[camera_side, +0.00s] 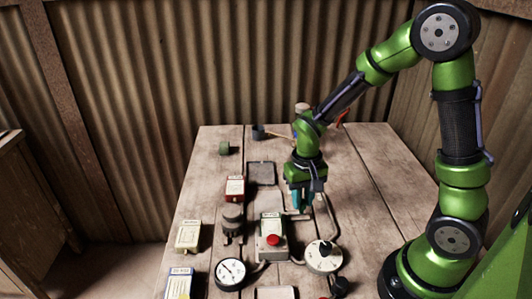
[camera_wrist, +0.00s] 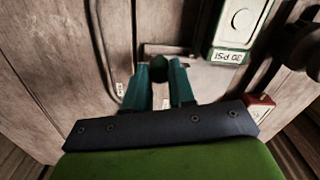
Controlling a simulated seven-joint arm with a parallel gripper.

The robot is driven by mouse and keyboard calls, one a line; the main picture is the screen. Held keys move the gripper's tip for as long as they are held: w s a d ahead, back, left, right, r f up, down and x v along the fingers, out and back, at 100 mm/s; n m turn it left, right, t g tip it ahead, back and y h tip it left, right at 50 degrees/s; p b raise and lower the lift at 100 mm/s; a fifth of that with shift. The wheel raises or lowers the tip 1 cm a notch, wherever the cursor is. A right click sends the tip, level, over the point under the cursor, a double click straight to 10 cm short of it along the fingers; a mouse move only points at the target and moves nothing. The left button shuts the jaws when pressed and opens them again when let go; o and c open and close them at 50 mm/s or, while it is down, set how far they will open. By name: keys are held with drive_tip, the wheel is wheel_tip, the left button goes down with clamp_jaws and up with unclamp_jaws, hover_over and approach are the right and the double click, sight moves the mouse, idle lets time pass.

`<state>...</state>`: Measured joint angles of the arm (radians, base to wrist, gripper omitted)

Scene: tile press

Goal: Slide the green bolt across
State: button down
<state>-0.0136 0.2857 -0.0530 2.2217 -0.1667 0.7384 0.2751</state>
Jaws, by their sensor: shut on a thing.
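My gripper (camera_side: 301,206) points down over the middle right of the table in the side view. In the wrist view its two teal fingers (camera_wrist: 161,72) are closed around a small dark green knob (camera_wrist: 159,76), which looks like the handle of the green bolt. The rest of the bolt is hidden behind the fingers and wrist. In the side view my gripper covers the bolt, so its position along its track cannot be told.
A box with a red button (camera_side: 273,240) stands just in front of my gripper, with a white dial (camera_side: 323,256) to its right. A gauge (camera_side: 230,272), a red box (camera_side: 235,188) and a cream box (camera_side: 188,236) stand left. Pipes run close by.

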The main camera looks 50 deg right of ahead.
sight(285, 213)
drive_tip(key=w+a, duration=0.3)
drive_tip(key=c, duration=0.9)
unclamp_jaws()
drive_tip(key=shift+c, duration=0.2)
wheel_tip(285, 213, up, 17)
drive_tip(key=s+a+r+n+t+y, duration=0.1)
drive_tip(key=s+r+n+t+y, duration=0.1)
drive_tip(key=s+t, duration=0.5)
drive_tip(key=s+r, duration=0.1)
drive_tip(key=s, duration=0.3)
drive_tip(key=shift+s+a+r, duration=0.15)
drive_tip(key=shift+s+a, duration=0.05)
